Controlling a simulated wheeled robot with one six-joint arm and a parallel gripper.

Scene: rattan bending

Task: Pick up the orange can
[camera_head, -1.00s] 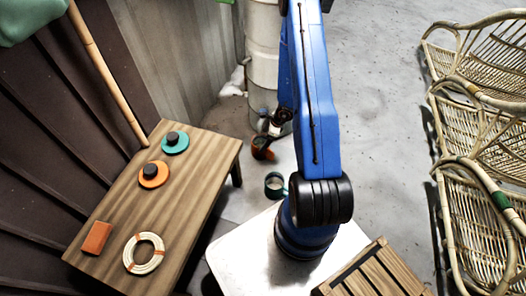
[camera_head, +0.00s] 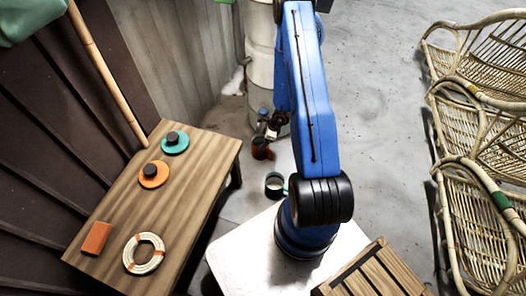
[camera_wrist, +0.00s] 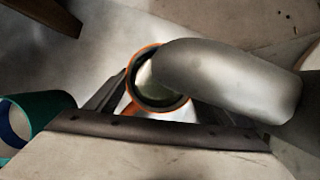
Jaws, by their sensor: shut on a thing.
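The orange can (camera_head: 262,151) stands low by the foot of the pale drum in the head view, partly covered by my gripper (camera_head: 268,136). In the wrist view the orange can (camera_wrist: 152,96) shows its orange rim and dark open inside. My gripper is shut on the can, with dark finger parts beside and below it. A grey curved tube (camera_wrist: 225,78) hides the can's right side. In the head view I cannot make out the fingers clearly.
A teal can (camera_head: 274,184) stands nearer my base; it also shows in the wrist view (camera_wrist: 40,112). A wooden table (camera_head: 190,195) with discs, a coil and an orange block is at the left. Rattan chairs (camera_head: 480,130) line the right.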

